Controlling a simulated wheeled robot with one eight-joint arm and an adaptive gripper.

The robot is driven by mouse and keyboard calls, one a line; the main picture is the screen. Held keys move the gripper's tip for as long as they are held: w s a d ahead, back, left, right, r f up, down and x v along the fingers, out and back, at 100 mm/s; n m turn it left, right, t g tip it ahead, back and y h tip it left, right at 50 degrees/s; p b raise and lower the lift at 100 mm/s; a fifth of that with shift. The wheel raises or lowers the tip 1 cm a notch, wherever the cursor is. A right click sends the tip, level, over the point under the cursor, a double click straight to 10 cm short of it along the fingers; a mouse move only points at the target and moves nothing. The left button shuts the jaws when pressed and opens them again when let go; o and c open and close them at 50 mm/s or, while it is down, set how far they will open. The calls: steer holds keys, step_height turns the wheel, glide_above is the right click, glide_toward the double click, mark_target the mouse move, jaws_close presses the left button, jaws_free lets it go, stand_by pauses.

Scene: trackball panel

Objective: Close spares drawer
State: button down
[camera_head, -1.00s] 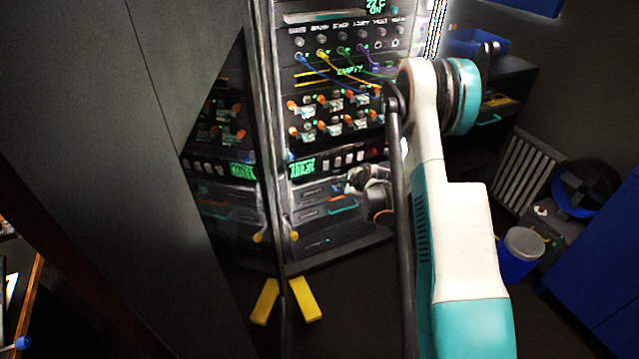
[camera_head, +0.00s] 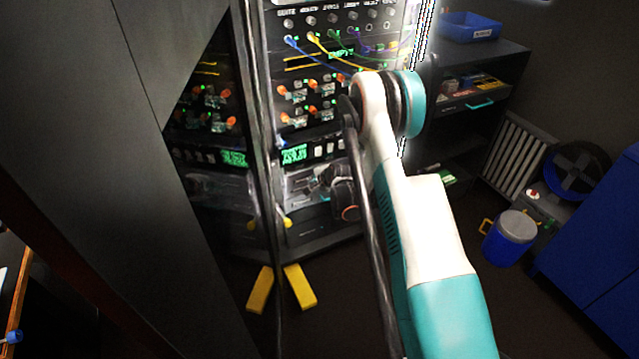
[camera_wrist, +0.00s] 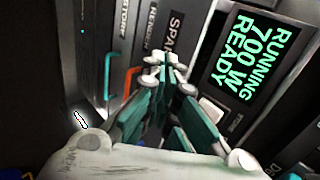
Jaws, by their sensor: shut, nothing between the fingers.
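The spares drawer front (camera_wrist: 175,22), a dark panel with a label reading "SPA…", shows at the top middle of the wrist view. The rest of its label and its handle are hidden behind my fingers. My gripper (camera_wrist: 165,72) is shut and empty, its fingertips pointing at this drawer front. I cannot tell whether they touch it or how far the drawer stands out. In the head view my gripper (camera_head: 322,180) is at the lower part of the rack, partly hidden by my arm, and it covers much of the drawer area.
Beside the spares drawer are drawer fronts with an orange handle (camera_wrist: 131,80) and a teal handle (camera_wrist: 107,75). A lit display (camera_wrist: 250,52) reads "RUNNING 700 W READY". Colored cables (camera_head: 325,50) hang above. An open glossy door (camera_head: 262,150) stands left; a shelf unit (camera_head: 505,60) stands right.

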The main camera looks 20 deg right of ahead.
steer(key=w, duration=0.2)
steer(key=w+b, duration=0.1)
steer(key=shift+w+a+f, duration=0.1)
steer(key=shift+w+f, duration=0.25)
steer(key=shift+w+r, duration=0.1)
steer(key=shift+w, duration=0.4)
